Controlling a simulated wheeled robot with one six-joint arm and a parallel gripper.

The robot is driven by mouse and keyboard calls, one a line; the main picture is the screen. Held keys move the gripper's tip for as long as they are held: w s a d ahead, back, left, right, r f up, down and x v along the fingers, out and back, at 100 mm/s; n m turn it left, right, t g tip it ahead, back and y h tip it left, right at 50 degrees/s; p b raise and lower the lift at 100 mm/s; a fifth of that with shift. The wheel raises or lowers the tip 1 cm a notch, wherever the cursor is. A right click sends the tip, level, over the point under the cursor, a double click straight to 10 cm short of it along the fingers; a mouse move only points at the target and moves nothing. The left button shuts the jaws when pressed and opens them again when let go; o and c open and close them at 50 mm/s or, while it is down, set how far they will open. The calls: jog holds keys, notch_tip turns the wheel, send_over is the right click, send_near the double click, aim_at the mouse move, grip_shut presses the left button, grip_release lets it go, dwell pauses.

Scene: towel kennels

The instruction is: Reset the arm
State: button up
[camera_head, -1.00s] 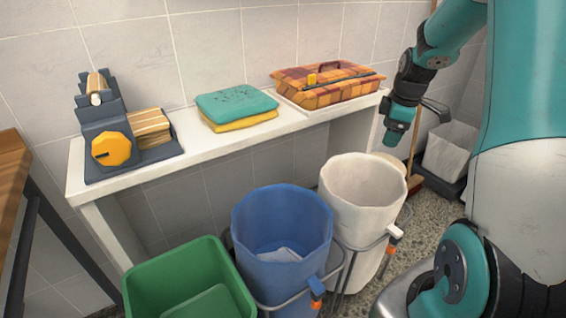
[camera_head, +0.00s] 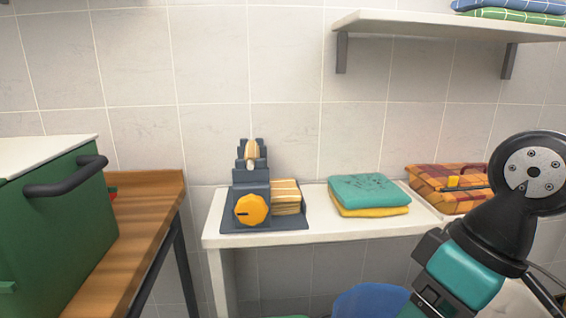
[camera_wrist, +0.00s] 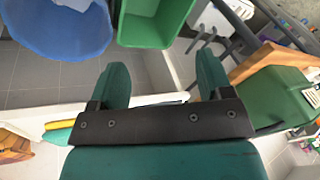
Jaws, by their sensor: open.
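My gripper (camera_wrist: 164,88) shows in the wrist view with its two teal fingers spread apart and nothing between them. Below the fingers, the white bench edge and grey floor tiles show. In the head view my arm stands at the lower right, in front of the bench's right end; the gripper's fingertips are not visible there. The arm partly covers the plaid case (camera_head: 440,185).
A white bench (camera_head: 330,232) holds a grey device with a yellow knob (camera_head: 251,209) and folded teal and yellow towels (camera_head: 368,195). A green box (camera_head: 60,225) stands on a wooden table (camera_head: 150,215) at left. A blue bin (camera_wrist: 60,25) and a green bin (camera_wrist: 152,22) show in the wrist view. A shelf (camera_head: 430,24) hangs above.

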notch_tip(320, 180, up, 15)
jog(key=s+a+p, duration=0.1)
jog(key=s+p, duration=0.1)
jog(key=p, duration=1.3)
jog(key=shift+s+r, duration=0.15)
jog(key=shift+s, duration=0.25)
